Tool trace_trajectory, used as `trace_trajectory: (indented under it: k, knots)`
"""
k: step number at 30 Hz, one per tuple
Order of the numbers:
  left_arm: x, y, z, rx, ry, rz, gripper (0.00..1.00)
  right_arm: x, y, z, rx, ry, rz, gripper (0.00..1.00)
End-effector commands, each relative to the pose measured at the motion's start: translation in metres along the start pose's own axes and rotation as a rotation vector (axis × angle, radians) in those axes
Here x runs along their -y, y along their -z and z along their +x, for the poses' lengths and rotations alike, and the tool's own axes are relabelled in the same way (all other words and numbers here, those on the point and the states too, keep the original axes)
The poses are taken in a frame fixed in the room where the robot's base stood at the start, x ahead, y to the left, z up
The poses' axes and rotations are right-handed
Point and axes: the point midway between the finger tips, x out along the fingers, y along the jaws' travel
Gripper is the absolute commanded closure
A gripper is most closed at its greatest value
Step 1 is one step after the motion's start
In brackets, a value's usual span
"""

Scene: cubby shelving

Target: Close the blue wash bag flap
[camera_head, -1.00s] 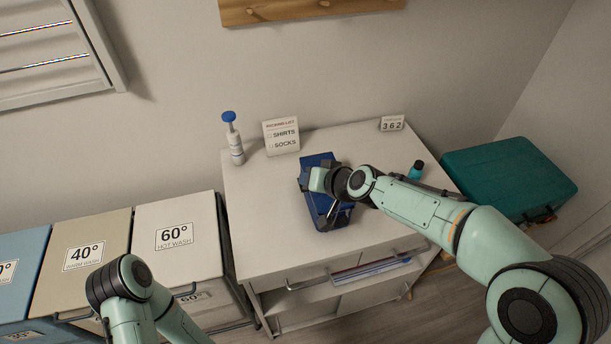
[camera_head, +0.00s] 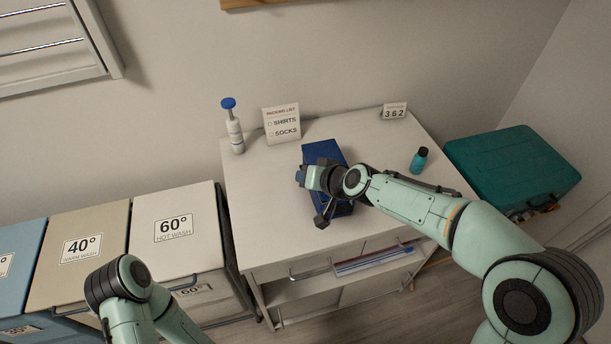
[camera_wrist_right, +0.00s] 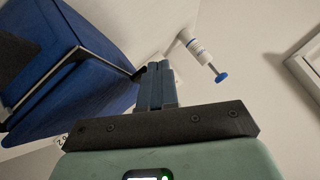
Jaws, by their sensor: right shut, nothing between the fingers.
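The blue wash bag (camera_head: 322,152) lies on the white cabinet top, partly hidden under my right gripper and forearm. In the right wrist view its blue panels (camera_wrist_right: 75,95) fill the left side, with a dark edge between an upper panel and a lower one. I cannot tell how far its flap is open. My right gripper (camera_head: 301,176) is at the bag's left side, fingers pointing left. In the wrist view its fingers (camera_wrist_right: 159,66) are together and empty, just right of the bag; contact is unclear. My left arm shows at lower left, its gripper out of view.
A white pump bottle (camera_head: 235,130), a packing list card (camera_head: 282,124) and a number block (camera_head: 394,111) stand along the back of the cabinet top (camera_head: 265,200). A teal case (camera_head: 515,170) is at right, laundry bins (camera_head: 175,229) at left.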

Motion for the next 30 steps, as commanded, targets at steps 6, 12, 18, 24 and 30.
trace_trajectory:
  k: [6,12,18,24,30]
  knots:
    - [0.0,0.0,0.0,0.0,0.0,0.0,1.0,0.0,0.0,0.0,0.0,0.0,0.0,1.0]
    - [-0.002,0.001,-0.005,-0.003,-0.001,0.001,1.0,0.003,0.004,-0.004,0.0,0.0,0.0,1.0]
    - [-0.006,0.003,-0.013,-0.006,-0.002,0.002,1.0,0.008,0.01,-0.01,0.0,0.0,0.0,1.0]
    - [-0.008,0.004,-0.019,-0.009,-0.003,0.003,1.0,0.011,0.016,-0.014,0.0,0.0,-0.001,1.0]
    - [-0.023,0.015,-0.05,-0.028,-0.01,0.01,1.0,0.025,0.05,-0.034,-0.006,0.002,-0.003,1.0]
